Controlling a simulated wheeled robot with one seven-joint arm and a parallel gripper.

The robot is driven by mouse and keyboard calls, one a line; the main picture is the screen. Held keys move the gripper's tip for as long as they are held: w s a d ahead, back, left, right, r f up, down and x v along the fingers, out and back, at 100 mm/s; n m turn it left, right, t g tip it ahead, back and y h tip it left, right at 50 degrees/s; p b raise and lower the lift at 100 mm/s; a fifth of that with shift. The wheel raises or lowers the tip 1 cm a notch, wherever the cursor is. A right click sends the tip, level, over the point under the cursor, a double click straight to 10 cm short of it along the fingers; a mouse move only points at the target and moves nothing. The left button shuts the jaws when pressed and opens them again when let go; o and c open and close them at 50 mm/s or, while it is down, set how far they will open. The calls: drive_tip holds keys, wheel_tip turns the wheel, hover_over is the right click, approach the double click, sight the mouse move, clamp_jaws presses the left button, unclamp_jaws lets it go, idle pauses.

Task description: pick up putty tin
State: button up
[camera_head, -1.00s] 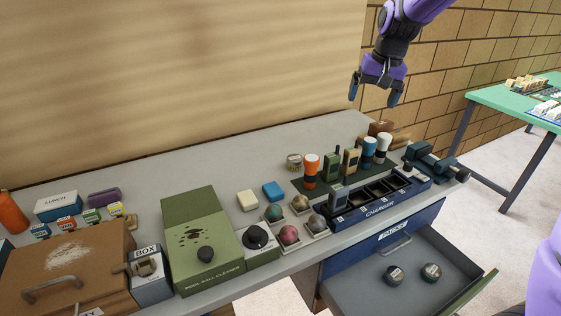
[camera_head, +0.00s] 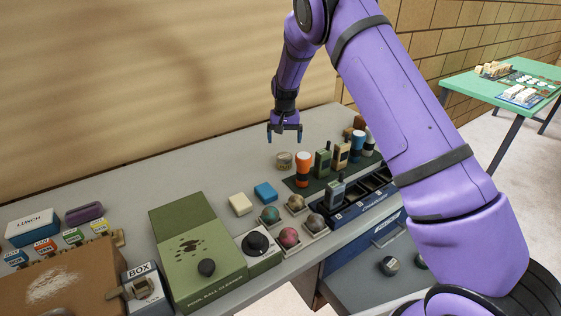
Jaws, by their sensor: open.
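A small round tin (camera_head: 284,160) with a pale label stands on the grey bench, just left of the orange torch. Two more small round tins, one darker (camera_head: 389,265) and one partly hidden (camera_head: 421,262), lie in the open drawer (camera_head: 350,288). I cannot read the labels, so which one is the putty tin is not certain. My gripper (camera_head: 284,137) is open and empty, pointing down. In the picture it appears directly above the bench tin, apart from it; the exact height is hard to tell.
The orange torch (camera_head: 303,168), radios (camera_head: 322,161) and charger (camera_head: 353,206) stand close to the right of the bench tin. A blue block (camera_head: 265,192), a white block (camera_head: 240,204) and balls in trays (camera_head: 295,204) lie in front. The bench left of the tin is clear.

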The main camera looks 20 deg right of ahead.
sight(284, 155)
wheel_tip(284, 155, down, 10)
drive_tip(key=shift+s+f, duration=0.1)
drive_tip(key=c, duration=1)
drive_tip(key=shift+c, duration=0.2)
